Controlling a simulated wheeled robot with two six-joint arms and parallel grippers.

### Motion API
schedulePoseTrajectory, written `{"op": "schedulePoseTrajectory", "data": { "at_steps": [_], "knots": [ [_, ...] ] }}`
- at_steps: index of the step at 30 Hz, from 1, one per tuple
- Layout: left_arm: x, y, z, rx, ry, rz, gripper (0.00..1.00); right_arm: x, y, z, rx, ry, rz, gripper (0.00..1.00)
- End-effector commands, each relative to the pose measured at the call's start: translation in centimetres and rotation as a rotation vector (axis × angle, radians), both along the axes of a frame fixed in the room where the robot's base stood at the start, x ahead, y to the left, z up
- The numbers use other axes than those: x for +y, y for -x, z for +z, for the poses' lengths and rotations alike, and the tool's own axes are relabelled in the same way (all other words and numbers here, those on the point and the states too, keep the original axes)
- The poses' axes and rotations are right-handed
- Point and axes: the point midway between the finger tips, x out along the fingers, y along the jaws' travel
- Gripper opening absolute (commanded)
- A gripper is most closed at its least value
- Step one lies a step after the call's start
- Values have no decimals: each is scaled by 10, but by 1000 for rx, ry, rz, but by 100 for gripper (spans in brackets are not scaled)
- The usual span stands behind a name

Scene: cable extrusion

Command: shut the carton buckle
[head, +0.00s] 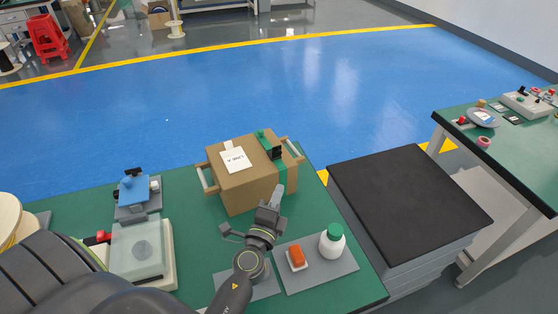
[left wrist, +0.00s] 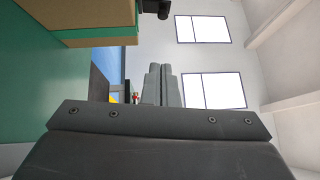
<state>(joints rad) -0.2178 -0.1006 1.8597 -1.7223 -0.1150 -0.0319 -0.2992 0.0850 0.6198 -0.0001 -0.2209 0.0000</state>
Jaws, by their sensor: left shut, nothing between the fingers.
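A brown carton (head: 238,190) stands on the green bench, with a white label on its top. A green strap (head: 291,171) runs over its right part. The black buckle (head: 276,153) stands up on the strap at the carton's top edge; how far it is open cannot be told. My left gripper (head: 278,194) is shut and empty, in front of the carton's right part and below the buckle in the picture. In the left wrist view, my shut fingers (left wrist: 163,84) point up, the carton (left wrist: 95,12) is at upper left, and a black part juts from it. My right gripper is not in view.
A white bottle with a green cap (head: 332,240) and an orange block (head: 297,257) stand on a grey mat right of my left arm. A fixture with a clear cover (head: 138,249) is at left. A black-topped stack (head: 408,192) adjoins the bench at right.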

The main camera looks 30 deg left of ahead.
Motion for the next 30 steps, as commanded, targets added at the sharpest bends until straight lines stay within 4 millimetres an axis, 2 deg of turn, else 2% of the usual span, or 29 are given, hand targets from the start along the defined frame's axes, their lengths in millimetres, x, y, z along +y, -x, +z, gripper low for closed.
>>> {"op": "schedulePoseTrajectory", "data": {
  "at_steps": [3,12,19,30],
  "knots": [
    [4,-24,7,-1,-2,-2,0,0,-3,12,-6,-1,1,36],
    [19,-76,10,0,-5,-1,0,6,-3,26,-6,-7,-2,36],
    [43,-90,11,0,-1,0,0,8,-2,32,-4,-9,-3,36],
    [48,-93,11,0,1,1,0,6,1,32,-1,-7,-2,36]
  ]
}}
